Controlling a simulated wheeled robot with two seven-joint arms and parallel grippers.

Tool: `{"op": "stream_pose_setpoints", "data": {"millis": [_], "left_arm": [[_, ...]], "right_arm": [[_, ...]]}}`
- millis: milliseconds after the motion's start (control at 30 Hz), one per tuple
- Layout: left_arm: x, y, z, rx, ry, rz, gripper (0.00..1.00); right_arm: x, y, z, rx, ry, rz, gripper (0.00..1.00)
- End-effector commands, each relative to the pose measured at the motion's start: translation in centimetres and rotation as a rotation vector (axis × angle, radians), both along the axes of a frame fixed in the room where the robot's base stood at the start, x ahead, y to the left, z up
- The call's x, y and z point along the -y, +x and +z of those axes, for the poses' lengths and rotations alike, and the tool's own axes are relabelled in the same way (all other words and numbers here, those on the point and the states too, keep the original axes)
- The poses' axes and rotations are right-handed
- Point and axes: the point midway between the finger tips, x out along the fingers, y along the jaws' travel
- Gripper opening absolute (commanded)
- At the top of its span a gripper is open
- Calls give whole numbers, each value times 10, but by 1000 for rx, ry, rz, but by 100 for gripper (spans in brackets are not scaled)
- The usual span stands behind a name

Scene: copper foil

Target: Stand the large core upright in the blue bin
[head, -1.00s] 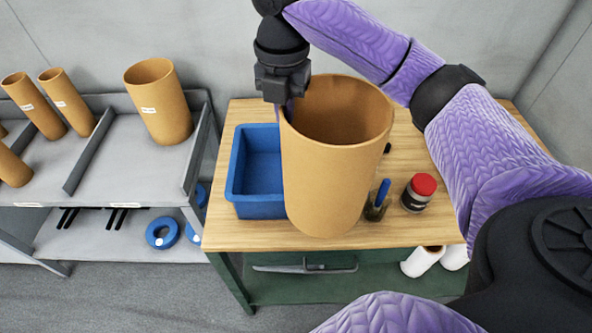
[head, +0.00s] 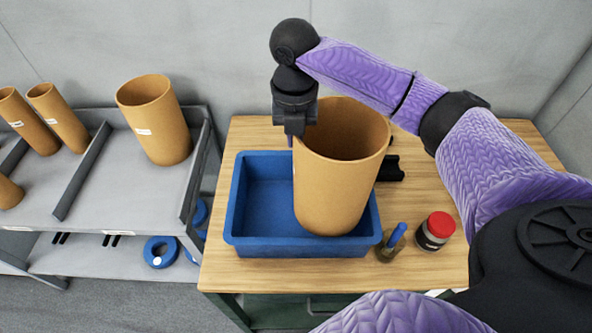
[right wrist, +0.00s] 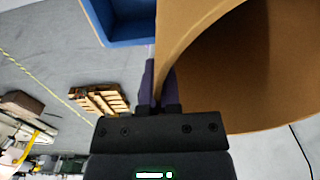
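The large core (head: 335,190) is a wide, open-topped brown cardboard tube, upright in the head view. My right gripper (head: 294,135) is shut on the left side of its rim. In the right wrist view, the fingers (right wrist: 160,85) pinch the wall of the core (right wrist: 205,40). The blue bin (head: 240,245) stands on the wooden table, and the core overlaps its right half, with the core's lower end appearing inside the bin's outline. I cannot tell whether it touches the bin floor. A corner of the bin also shows in the right wrist view (right wrist: 125,25). My left gripper is out of view.
A jar with a red lid (head: 435,231) and a small holder with a blue pen-like item (head: 392,241) stand right of the bin. A black object (head: 390,168) lies behind the core. A grey rack (head: 95,200) with several brown tubes stands at left.

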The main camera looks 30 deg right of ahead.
Motion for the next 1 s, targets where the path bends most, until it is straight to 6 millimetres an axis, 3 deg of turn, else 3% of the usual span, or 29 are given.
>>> {"op": "stream_pose_setpoints", "data": {"millis": [133,500,867,900,1000], "left_arm": [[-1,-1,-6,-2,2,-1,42],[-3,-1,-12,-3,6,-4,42],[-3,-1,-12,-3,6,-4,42],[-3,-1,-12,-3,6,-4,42],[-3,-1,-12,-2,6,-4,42]], "right_arm": [[0,-1,-42,-2,0,0,0],[0,0,-93,-1,-1,-1,0],[0,0,-99,1,0,0,0],[0,0,-99,1,0,0,12],[0,0,-98,1,0,0,33]]}}
